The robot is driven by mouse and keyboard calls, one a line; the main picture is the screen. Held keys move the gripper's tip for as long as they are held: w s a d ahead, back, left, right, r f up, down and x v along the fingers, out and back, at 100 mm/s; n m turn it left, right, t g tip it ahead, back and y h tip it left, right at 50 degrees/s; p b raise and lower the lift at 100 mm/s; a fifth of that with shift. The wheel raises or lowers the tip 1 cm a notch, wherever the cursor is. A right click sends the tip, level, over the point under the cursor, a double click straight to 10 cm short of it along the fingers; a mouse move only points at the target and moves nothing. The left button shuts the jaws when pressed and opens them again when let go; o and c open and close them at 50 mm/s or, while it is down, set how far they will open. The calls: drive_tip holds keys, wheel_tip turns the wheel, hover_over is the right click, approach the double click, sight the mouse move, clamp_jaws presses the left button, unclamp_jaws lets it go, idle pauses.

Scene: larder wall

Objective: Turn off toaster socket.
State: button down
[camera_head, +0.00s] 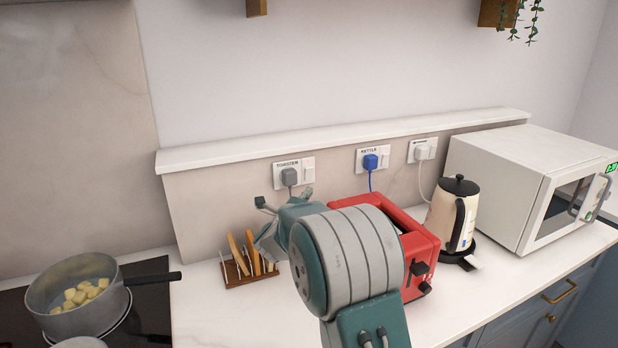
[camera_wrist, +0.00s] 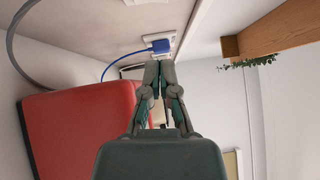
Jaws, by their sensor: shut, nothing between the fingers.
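The toaster socket (camera_head: 294,163) is a white wall plate labelled TOASTER in the head view. A grey plug (camera_head: 289,178) sits in its left part and a white rocker switch (camera_head: 309,173) is on its right. I cannot tell the rocker's position. The red toaster (camera_head: 423,250) stands on the counter, partly behind my arm; it also shows in the wrist view (camera_wrist: 80,125). My gripper (camera_wrist: 159,66) is shut and empty, its fingers together. In the head view my wrist is just below the toaster socket, with the fingertips largely hidden. In the wrist view they point toward the blue plug (camera_wrist: 161,45).
To the right are the kettle socket (camera_head: 368,153) with a blue plug, a third socket (camera_head: 421,148), a kettle (camera_head: 442,215) and a microwave (camera_head: 500,185). A toast rack (camera_head: 250,279) stands left of my arm, and a pan (camera_head: 75,310) sits on the hob.

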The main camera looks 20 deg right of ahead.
sight(313, 171)
drive_tip(key=w+d, duration=0.1)
drive_tip(key=w, duration=0.1)
drive_tip(key=w+d, duration=0.1)
drive_tip(key=w, duration=0.1)
drive_tip(key=w+d, duration=0.1)
drive_tip(key=w, duration=0.1)
drive_tip(key=shift+w+d+r, duration=0.3)
drive_tip(key=shift+d+r, duration=0.1)
drive_tip(key=shift+w, duration=0.55)
drive_tip(key=shift+r, duration=0.1)
drive_tip(key=shift+w, duration=0.25)
drive_tip(key=shift+a, duration=0.1)
drive_tip(key=shift+s, duration=0.1)
